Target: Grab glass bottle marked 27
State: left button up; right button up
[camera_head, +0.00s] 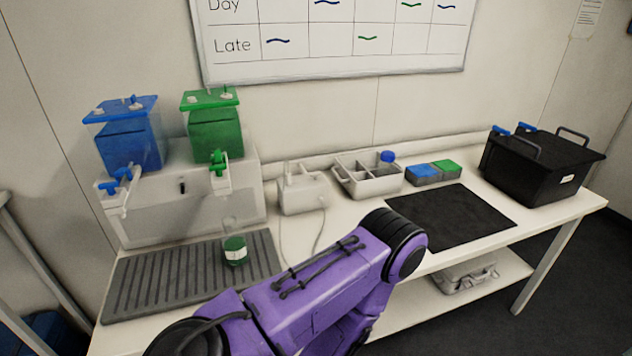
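A clear glass bottle (235,248) with green liquid and a white label stands upright on the ribbed grey tray below the green dispenser. The mark on its label is too small to read. A blue cap (387,156) shows at the grey divided caddy (357,190); what is under it is mostly hidden, and no number shows there. A purple arm of mine crosses the lower middle, in front of the bench. Neither of my grippers is in view.
Blue (130,143) and green (214,134) tanks stand above the ribbed tray (150,283). A small white device (302,194), a black mat (452,216), a block with blue and green pads (433,173) and a black lidded box (538,170) occupy the bench.

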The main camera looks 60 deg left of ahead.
aim_at(234, 240)
jog(key=z, duration=0.4)
jog(key=i, duration=1.4)
jog(key=u, duration=2.8)
